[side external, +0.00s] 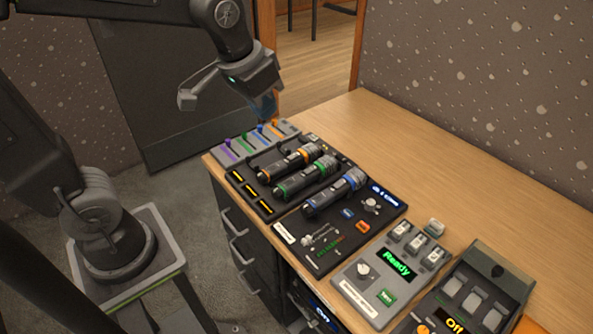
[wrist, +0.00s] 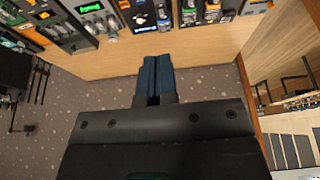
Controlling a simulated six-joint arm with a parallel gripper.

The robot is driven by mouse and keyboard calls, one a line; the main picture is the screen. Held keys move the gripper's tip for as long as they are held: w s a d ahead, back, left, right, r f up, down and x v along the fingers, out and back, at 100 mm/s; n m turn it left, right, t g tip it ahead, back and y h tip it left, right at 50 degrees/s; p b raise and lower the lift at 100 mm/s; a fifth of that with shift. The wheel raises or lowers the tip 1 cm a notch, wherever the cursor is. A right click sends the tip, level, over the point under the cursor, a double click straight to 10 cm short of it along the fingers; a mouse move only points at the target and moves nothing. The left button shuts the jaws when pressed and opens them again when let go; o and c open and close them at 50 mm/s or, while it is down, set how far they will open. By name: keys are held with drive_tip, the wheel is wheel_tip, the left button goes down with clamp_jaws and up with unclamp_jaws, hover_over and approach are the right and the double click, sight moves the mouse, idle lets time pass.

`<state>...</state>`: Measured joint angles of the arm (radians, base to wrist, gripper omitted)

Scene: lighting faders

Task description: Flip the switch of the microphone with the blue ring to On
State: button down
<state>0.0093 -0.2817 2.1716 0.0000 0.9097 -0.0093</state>
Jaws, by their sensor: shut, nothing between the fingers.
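The microphone with the blue ring (side external: 327,197) lies on the dark mixer panel in the side view, nearest the camera of three microphones. Its switch is too small to tell its position. The microphone with the green ring (side external: 306,180) and the one with the orange ring (side external: 291,162) lie behind it, roughly parallel. My gripper (side external: 268,105) is in the air behind and left of the microphones, above the far end of the desk, apart from everything. In the wrist view its blue fingers (wrist: 154,75) are together and empty. The microphones are hard to tell apart there.
A grey fader panel (side external: 241,152) with coloured knobs lies beyond the microphones. A box reading "Ready" (side external: 362,307) and a box reading "Off" (side external: 490,268) stand nearer the camera. The wooden desk (side external: 450,190) is clear on the right, up to the wall.

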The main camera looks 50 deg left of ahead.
drive_tip(key=s+t, duration=0.1)
drive_tip(key=s, duration=0.9)
drive_tip(key=shift+s+f+t, duration=0.25)
drive_tip(key=shift+f+t, duration=0.05)
drive_tip(key=shift+f, duration=0.1)
drive_tip(key=shift+a, duration=0.1)
drive_tip(key=m+g, duration=0.4)
drive_tip(key=m, duration=1.4)
hover_over(342, 181)
drive_tip(key=s, duration=0.2)
wheel_tip(342, 181, down, 13)
drive_tip(key=shift+f, duration=0.2)
drive_tip(key=shift+f, duration=0.1)
drive_tip(key=f, duration=0.4)
drive_tip(key=w+f, duration=0.1)
drive_tip(key=f, duration=0.8)
drive_tip(key=shift+w+f, duration=0.35)
